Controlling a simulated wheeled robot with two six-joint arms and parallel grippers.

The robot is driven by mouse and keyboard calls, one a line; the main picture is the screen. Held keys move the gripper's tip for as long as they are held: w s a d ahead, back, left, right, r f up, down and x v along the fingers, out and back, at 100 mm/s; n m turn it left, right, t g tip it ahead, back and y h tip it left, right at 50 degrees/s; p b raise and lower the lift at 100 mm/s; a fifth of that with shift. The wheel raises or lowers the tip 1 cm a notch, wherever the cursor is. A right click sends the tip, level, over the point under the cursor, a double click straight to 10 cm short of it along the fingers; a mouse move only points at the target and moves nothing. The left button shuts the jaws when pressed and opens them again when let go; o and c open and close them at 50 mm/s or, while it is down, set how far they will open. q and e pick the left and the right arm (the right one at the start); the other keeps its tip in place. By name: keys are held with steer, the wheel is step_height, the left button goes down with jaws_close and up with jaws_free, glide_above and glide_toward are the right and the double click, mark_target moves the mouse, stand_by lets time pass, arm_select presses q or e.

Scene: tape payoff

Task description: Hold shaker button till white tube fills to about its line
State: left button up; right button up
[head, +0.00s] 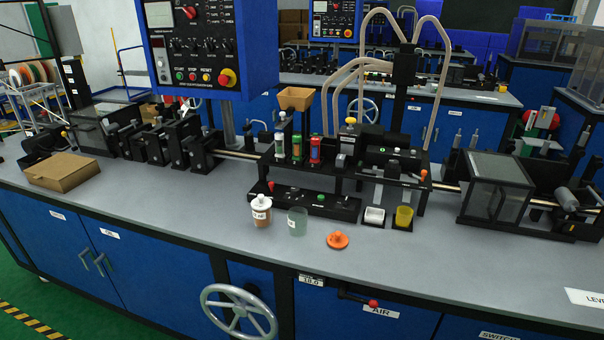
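A tube with a white top (280,146) stands upright at the left of a row of three in the black rack of the bench machine. A green tube (297,147) and a red tube (315,150) stand beside it. Its fill level and line are too small to read. A small green button (320,198) sits on the black base below the tubes. A yellow-topped knob (351,121) stands right of the rack. I cannot tell which of these is the shaker button. Neither of my grippers is in view.
A white-lidded jar (261,212), a greenish clear cup (298,222) and an orange lid (338,240) stand on the bench before the machine. A white cup (375,215) and yellow cup (404,217) sit to the right. A control panel (205,45) hangs above. The front bench strip is mostly clear.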

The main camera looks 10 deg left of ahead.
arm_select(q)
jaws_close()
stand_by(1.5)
